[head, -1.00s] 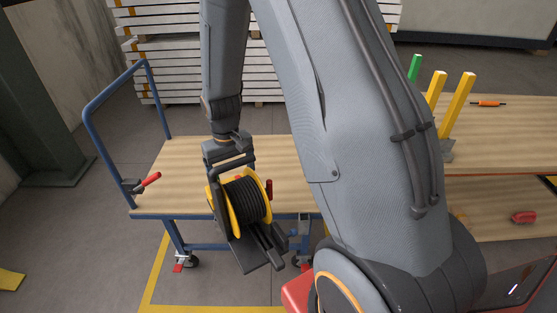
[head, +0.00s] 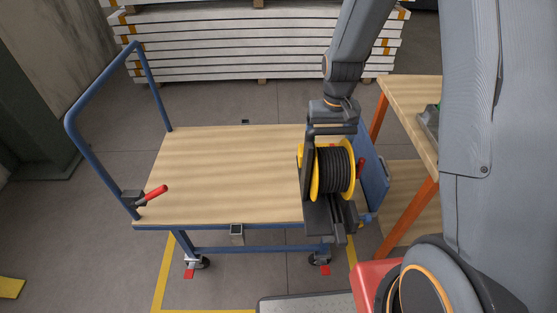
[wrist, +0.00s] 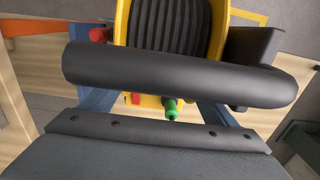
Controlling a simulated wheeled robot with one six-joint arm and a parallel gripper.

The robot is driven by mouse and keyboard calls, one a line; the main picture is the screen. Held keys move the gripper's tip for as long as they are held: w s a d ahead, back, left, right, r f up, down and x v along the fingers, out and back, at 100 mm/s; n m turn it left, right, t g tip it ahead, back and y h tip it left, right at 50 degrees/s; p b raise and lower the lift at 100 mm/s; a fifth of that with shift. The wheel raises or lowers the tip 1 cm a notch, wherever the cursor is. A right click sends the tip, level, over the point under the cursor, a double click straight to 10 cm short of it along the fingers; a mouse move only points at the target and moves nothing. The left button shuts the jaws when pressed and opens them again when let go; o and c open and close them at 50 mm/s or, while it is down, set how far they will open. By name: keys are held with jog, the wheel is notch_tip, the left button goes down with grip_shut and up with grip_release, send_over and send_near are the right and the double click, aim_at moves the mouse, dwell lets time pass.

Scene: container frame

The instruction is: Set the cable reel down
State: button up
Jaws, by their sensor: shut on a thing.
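The cable reel (head: 336,170) has black cable between yellow flanges on a dark stand. In the head view it hangs upright from my gripper (head: 331,130), over the right end of the cart's wooden deck (head: 225,175). Its dark base (head: 326,214) overlaps the deck's front edge in the picture; I cannot tell how high it is above the deck. My gripper is shut on the reel's top handle, a dark rounded bar (wrist: 180,75) in the wrist view. The cable and yellow flanges (wrist: 122,22) show behind the bar. The fingertips are mostly hidden.
The cart has a blue push handle (head: 100,85) and a red-gripped clamp (head: 152,194) at its left. The middle of its deck is clear. A wooden bench with orange legs (head: 408,216) stands close to the right. Stacked white panels (head: 230,50) lie behind.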

jog(key=w+a+m, duration=0.1)
jog(key=w+m, duration=0.1)
jog(key=w, duration=0.1)
jog(key=w+a+f+m, duration=0.1)
jog(key=w+a+m, duration=0.1)
jog(key=w+m, duration=0.1)
jog(key=w+a+m, duration=0.2)
jog(key=m, duration=0.1)
jog(key=shift+w+f+b, duration=0.2)
jog(key=shift+w+b, duration=0.15)
jog(key=shift+w, duration=0.05)
jog(key=w+a+f+m, duration=0.2)
jog(key=w+a+m, duration=0.6)
jog(key=a+m, duration=0.15)
notch_tip(320, 180, down, 10)
jog(key=p, duration=0.2)
jog(key=shift+d+r, duration=0.2)
jog(key=shift+d, duration=0.15)
jog(key=shift+f+m, duration=0.2)
jog(key=shift+m, duration=0.05)
jog(key=o, duration=2.1)
jog(key=shift+s, duration=0.15)
